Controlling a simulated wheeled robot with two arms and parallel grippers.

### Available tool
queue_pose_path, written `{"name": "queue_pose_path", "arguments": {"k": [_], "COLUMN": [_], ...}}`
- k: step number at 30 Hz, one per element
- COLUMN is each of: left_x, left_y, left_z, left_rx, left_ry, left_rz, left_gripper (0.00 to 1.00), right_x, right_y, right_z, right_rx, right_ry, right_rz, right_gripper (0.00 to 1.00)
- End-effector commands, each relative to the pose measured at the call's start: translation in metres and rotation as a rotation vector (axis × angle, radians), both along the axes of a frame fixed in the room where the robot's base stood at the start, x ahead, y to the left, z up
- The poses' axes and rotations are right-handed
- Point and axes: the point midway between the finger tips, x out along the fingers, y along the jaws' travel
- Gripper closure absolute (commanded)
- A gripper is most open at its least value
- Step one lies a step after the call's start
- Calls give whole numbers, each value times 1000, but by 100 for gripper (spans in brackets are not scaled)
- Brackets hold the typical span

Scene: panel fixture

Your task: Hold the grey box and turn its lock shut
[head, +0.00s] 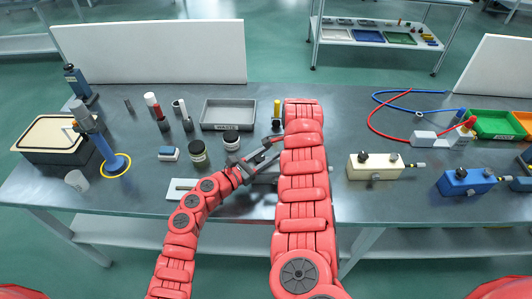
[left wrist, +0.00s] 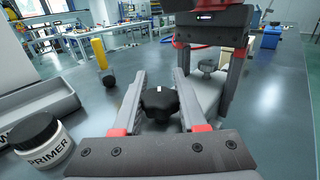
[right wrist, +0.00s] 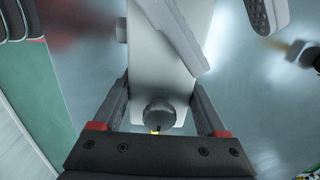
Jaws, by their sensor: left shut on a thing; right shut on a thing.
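The grey box (right wrist: 160,55) shows from above in the right wrist view, with a round grey knob (right wrist: 159,113) and a small yellow piece at its near end. It also shows in the left wrist view (left wrist: 203,92), behind a black lobed knob (left wrist: 158,103). My left gripper (left wrist: 160,80) is shut on the black knob. My right gripper (right wrist: 160,88) is shut on the box, one finger along each side. In the head view my left gripper (head: 268,151) reaches in beside my right arm, which hides most of the box and my right gripper. I cannot tell the lock's angle.
A cream box (head: 375,169) and a blue box (head: 466,183) stand to the right.

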Motion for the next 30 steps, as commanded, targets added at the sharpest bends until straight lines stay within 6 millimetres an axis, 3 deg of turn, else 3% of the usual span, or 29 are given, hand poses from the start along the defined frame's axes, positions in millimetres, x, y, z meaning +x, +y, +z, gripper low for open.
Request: {"name": "queue_pose_path", "arguments": {"k": [14, 30], "left_x": [-7, -13], "left_y": [-4, -6], "left_z": [-1, -1], "left_rx": [3, -1], "left_ry": [2, 3], "left_rz": [-339, -462], "left_gripper": [100, 100], "right_x": [0, 0], "right_y": [2, 1], "right_z": [1, 0], "right_rx": [3, 2], "right_ry": [0, 1], "right_rz": [3, 3], "right_gripper": [100, 100]}}
